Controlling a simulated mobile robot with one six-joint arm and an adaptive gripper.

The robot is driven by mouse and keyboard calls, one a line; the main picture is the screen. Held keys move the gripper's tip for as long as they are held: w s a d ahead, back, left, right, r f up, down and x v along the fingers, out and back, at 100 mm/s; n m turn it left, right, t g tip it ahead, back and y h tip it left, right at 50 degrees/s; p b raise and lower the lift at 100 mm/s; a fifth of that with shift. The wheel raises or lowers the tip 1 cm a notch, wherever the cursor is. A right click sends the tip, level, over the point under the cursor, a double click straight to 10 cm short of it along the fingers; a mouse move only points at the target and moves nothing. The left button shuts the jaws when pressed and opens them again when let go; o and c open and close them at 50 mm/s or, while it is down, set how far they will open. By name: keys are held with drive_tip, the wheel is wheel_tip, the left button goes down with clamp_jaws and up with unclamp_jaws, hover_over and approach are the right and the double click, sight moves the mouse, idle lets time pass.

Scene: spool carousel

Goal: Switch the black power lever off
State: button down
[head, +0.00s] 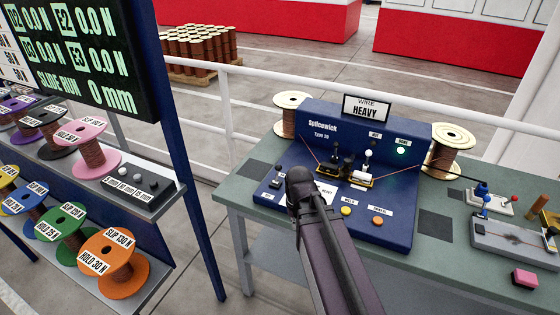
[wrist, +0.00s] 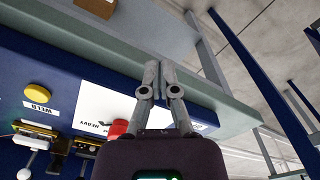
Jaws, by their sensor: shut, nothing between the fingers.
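The blue splicing machine (head: 390,207) stands on the green bench. A small black-knobbed lever (head: 277,169) stands at its left end, beside a small label, just left of my gripper (head: 300,180). Other black levers (head: 336,150) stand at the machine's middle; which one is the power lever I cannot tell. In the wrist view my gripper (wrist: 158,68) is shut and empty, its fingers over the machine's front edge. A dark lever (wrist: 60,147) shows at the lower left there, away from the fingers. My arm hides part of the machine's front.
A white-knobbed lever (head: 368,154), a yellow button (head: 346,211) and an orange button (head: 378,221) are on the machine. A red button (wrist: 118,128) is near my gripper. A green lamp (head: 401,150) glows. Wire spools (head: 292,101) flank the machine; a spool rack (head: 150,193) stands left.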

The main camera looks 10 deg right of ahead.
sight(277, 174)
drive_tip(key=w+d+r+m+p, duration=0.1)
drive_tip(key=w+r+p, duration=0.2)
drive_tip(key=w, duration=0.7)
drive_tip(key=w+r+m+p, duration=0.2)
drive_tip(key=w+r+p, duration=0.2)
drive_tip(key=w, duration=0.6)
drive_tip(key=w+d+r+m+p, duration=0.1)
drive_tip(key=w+r+p, duration=0.3)
drive_tip(key=w, duration=0.6)
drive_tip(key=shift+d+r+m+t, duration=0.3)
drive_tip(key=shift+r+m+t, duration=0.1)
drive_tip(key=shift+m, duration=0.2)
drive_tip(key=shift+f, duration=0.15)
drive_tip(key=f+b, duration=1)
drive_tip(key=shift+w, duration=0.4)
drive_tip(key=shift+s+a+r+p, duration=0.2)
drive_tip(key=shift+s+a+r, duration=0.1)
drive_tip(key=shift+s, duration=0.25)
drive_tip(key=shift+s+a+r+p, duration=0.15)
drive_tip(key=shift+s+a+p, duration=0.15)
drive_tip(key=shift+s, duration=0.3)
drive_tip(key=shift+s+a+r+p, duration=0.15)
drive_tip(key=shift+s+a+r, duration=0.15)
drive_tip(key=shift+s, duration=0.25)
drive_tip(key=shift+s+d, duration=0.1)
drive_tip(key=shift+d, duration=0.05)
drive_tip(key=shift+s+a+t, duration=0.1)
drive_tip(key=shift+a+t, duration=0.2)
drive_tip(key=shift+a, duration=0.05)
